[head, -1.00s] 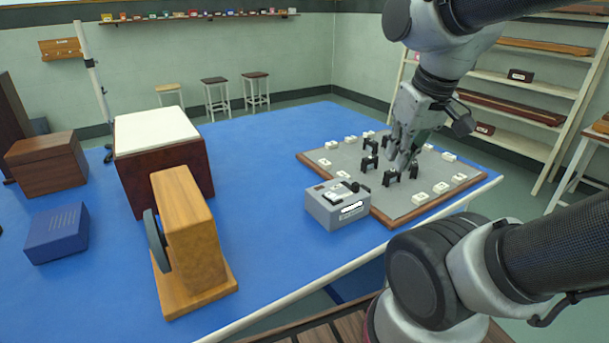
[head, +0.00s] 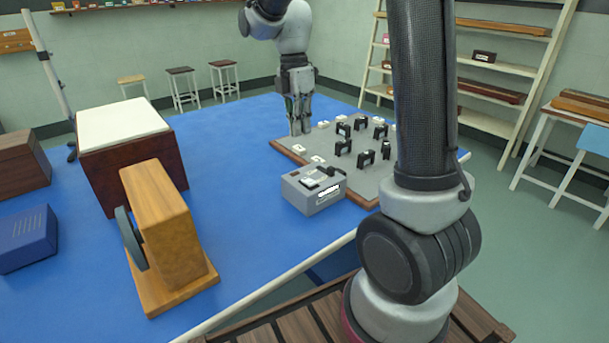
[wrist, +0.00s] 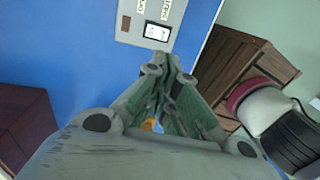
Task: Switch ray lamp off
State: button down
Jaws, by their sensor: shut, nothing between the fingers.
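A small grey box (head: 312,192) stands on the blue bench top, at the near left edge of the grey board. It has a dark knob or lever and a pale label on top, and a white label on its front. In the wrist view the grey box (wrist: 148,12) is at the top, with a white, dark-framed rocker switch (wrist: 157,31) and small labels too blurred to read. My gripper (head: 299,128) is shut and empty, pointing down near the board's far left edge, beyond the box. In the wrist view the gripper (wrist: 160,58) appears just below the switch, with no contact visible.
A wood-framed grey board (head: 375,168) carries several black clips and white blocks. A wooden stand with a disc (head: 165,225), a white-topped dark box (head: 130,165) and a blue box (head: 25,238) are on the left. The blue bench (head: 225,140) is clear between them.

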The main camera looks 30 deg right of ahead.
aim_at(306, 187)
jog(key=f, duration=0.4)
jog(key=s+f, duration=0.1)
jog(key=f, duration=0.4)
jog(key=s+f, duration=0.1)
jog(key=f, duration=0.3)
jog(key=shift+d+f, duration=0.2)
jog(key=shift+f, duration=0.2)
jog(key=shift+f, duration=0.1)
